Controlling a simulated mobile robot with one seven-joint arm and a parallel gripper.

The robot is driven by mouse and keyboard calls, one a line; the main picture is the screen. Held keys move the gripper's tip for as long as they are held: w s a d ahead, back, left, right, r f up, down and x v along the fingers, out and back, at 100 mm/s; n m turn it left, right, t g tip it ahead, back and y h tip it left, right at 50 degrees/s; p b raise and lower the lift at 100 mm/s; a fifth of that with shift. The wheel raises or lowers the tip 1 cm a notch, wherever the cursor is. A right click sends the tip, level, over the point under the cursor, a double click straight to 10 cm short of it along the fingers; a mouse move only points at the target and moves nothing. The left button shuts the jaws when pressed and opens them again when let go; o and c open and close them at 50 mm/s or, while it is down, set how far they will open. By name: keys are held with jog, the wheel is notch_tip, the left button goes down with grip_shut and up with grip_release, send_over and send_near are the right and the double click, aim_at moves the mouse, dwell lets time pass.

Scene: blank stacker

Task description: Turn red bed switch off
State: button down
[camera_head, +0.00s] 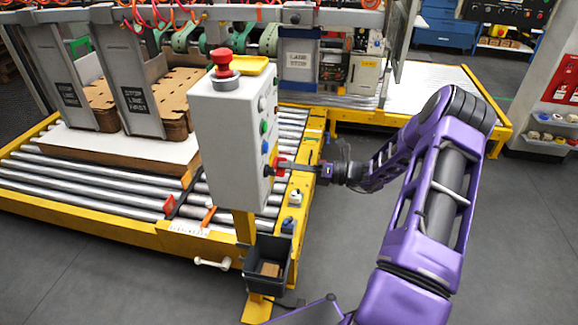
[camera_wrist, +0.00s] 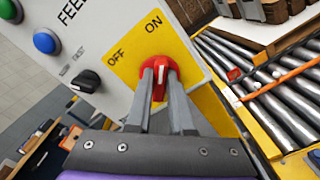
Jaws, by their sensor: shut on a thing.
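The red bed switch (camera_wrist: 158,75) is a rotary knob on a yellow plate (camera_wrist: 180,52) marked OFF and ON, on the side of a pale control box (camera_head: 232,140). My gripper (camera_wrist: 161,88) is shut on the knob, one finger on each side. The knob's white mark points roughly up in the wrist view, closer to ON than to OFF; the fingers hide part of the knob. In the head view my gripper (camera_head: 275,170) meets the right side of the box from the right, by the red of the switch (camera_head: 281,164).
A black knob (camera_wrist: 86,81) and blue and green buttons (camera_wrist: 46,43) sit beside the plate. A red emergency button (camera_head: 222,58) tops the box. The roller conveyor (camera_head: 100,190) stands behind it. A black bin (camera_head: 268,262) hangs below. Floor at the right is clear.

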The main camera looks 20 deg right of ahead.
jog(key=shift+s+a+n+b, duration=0.1)
jog(key=shift+n+b, duration=1)
jog(key=shift+n, duration=1.75)
jog(key=shift+s+a+n+b, duration=0.15)
jog(key=shift+n+b, duration=0.9)
jog(key=shift+n, duration=1.85)
jog(key=shift+s+d+n+b, duration=0.1)
jog(key=shift+n+b, duration=1)
jog(key=shift+n, duration=2.05)
jog(key=c, duration=0.8)
grip_release()
jog(key=shift+a, duration=0.1)
jog(key=v, duration=1.7)
jog(key=shift+s, duration=0.2)
